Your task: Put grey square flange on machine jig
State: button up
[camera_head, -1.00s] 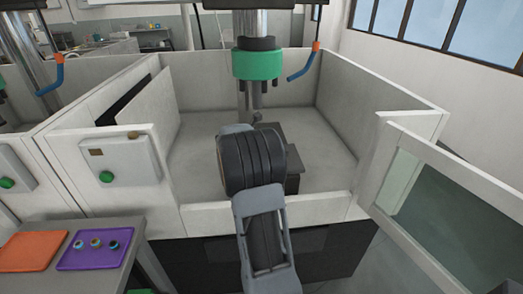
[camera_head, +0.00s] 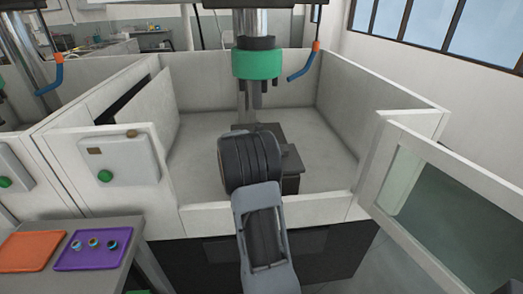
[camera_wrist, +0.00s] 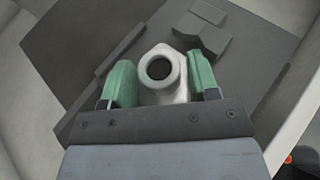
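In the wrist view, my gripper (camera_wrist: 162,78) has its two green-tipped fingers on either side of a pale grey flange (camera_wrist: 177,89) and is shut on it. The flange shows a round dark hole facing the camera; its lower part is hidden by the gripper body. The dark machine jig (camera_wrist: 90,42) lies beyond the flange, with a raised block at its upper right. In the head view, the jig (camera_head: 292,170) sits inside the machine, partly hidden by my arm. My gripper and the flange are hidden there. I cannot tell whether the flange touches the jig.
A green tool head (camera_head: 257,65) hangs above the jig. White enclosure walls (camera_head: 400,110) surround it, and an open glazed door (camera_head: 440,200) stands at right. At lower left, a table holds an orange tray (camera_head: 30,251) and a purple tray (camera_head: 72,262) with several small rings.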

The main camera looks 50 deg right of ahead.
jog(key=shift+o, duration=0.9)
jog(key=shift+r, duration=0.25)
jog(key=v, duration=1.1)
jog(key=shift+a+p, duration=0.15)
jog(key=shift+p, duration=0.25)
jog(key=shift+s+a+r, duration=0.1)
jog(key=shift+a, duration=0.35)
jog(key=s+a+f+m+y, duration=0.1)
jog(key=s+a+m+y, duration=0.3)
jog(key=a, duration=0.5)
jog(key=s+a+f+m+t+y, duration=0.1)
jog(key=s+a+m+y, duration=0.4)
jog(key=a+m, duration=0.3)
jog(key=s+a+f+m+y, duration=0.1)
jog(key=s+a+m+y, duration=0.3)
jog(key=a, duration=0.7)
jog(key=s+m, duration=0.2)
jog(key=m, duration=0.1)
jog(key=shift+s+a+f+t, duration=0.2)
jog(key=shift+f+t, duration=0.05)
jog(key=shift+t, duration=0.15)
